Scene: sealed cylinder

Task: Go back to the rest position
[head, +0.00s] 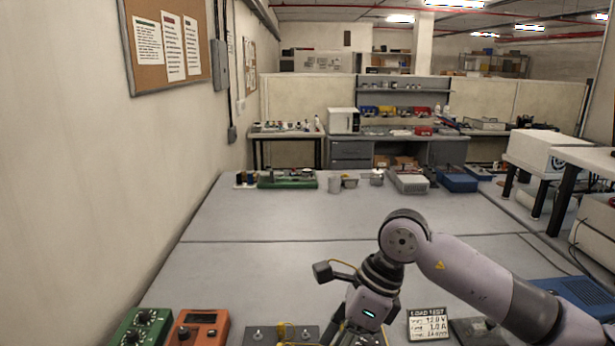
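My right arm comes in from the lower right, bends at its wrist joint and points down at the near edge of the table. My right gripper (348,338) is at the bottom edge of the head view, mostly cut off and seen from behind, so its fingertips and anything between them are hidden. It is just right of a black terminal board (258,338) with yellow parts, and left of a "LOAD TEST" card (428,323). My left gripper is not in view. I cannot make out a sealed cylinder.
A green dial box (142,328) and an orange meter (200,328) stand at the near left. A blue case (575,296) lies at the right beyond my arm. Several devices line the table's far edge, including a green board (287,180). The middle of the grey table (270,215) is clear.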

